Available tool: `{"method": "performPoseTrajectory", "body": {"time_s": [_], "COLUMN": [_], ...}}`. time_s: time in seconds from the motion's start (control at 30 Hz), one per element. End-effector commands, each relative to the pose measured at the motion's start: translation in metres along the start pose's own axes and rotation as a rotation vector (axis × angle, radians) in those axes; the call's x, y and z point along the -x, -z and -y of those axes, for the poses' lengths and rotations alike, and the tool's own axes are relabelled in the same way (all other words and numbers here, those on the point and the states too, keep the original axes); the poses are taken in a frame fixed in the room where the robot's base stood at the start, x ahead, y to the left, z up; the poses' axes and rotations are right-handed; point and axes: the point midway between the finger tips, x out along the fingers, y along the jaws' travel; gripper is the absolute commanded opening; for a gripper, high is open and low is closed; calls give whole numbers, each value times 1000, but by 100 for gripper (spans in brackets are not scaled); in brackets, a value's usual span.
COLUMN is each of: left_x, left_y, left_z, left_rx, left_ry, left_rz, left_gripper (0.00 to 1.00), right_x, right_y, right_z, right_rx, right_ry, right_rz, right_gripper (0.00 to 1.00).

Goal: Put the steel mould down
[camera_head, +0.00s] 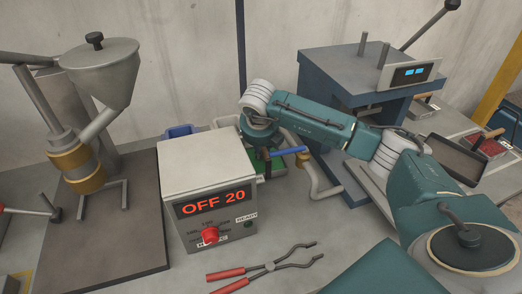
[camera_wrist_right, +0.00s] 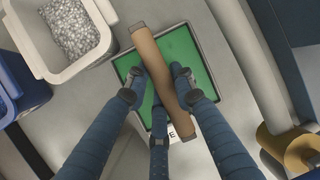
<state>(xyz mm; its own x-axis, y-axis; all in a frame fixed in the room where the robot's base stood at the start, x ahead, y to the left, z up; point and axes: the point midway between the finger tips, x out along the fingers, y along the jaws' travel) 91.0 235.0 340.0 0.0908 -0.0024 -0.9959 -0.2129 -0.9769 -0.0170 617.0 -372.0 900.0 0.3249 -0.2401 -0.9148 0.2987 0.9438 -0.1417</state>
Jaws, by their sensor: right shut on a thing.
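My right gripper (camera_wrist_right: 163,88) is shut on a long, bronze-brown bar-like piece, which I take to be the steel mould (camera_wrist_right: 155,55). Its dark blue fingers close on it from both sides in the right wrist view. The mould is over a green pad with a grey rim (camera_wrist_right: 187,47); I cannot tell whether it touches. My left gripper is in neither view.
The control box (camera_head: 208,180) reading OFF 20 stands close in front. A press (camera_head: 375,70) stands behind right, a hopper machine (camera_head: 105,70) left. Red-handled tongs (camera_head: 268,267) lie in front.

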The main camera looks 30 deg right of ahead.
Motion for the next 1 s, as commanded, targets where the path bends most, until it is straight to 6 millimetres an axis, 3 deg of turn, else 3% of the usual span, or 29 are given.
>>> {"method": "performPoseTrajectory", "body": {"time_s": [0.7,1.0], "left_x": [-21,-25], "left_y": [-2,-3], "left_z": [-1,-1], "left_rx": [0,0], "left_ry": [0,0], "left_rz": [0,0], "left_gripper": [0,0], "right_x": [122,165], "right_y": [-54,-71], "right_z": [18,25], "right_rx": [-4,-3], "right_ry": [-5,-4], "right_rz": [13,10], "right_gripper": [0,0]}}
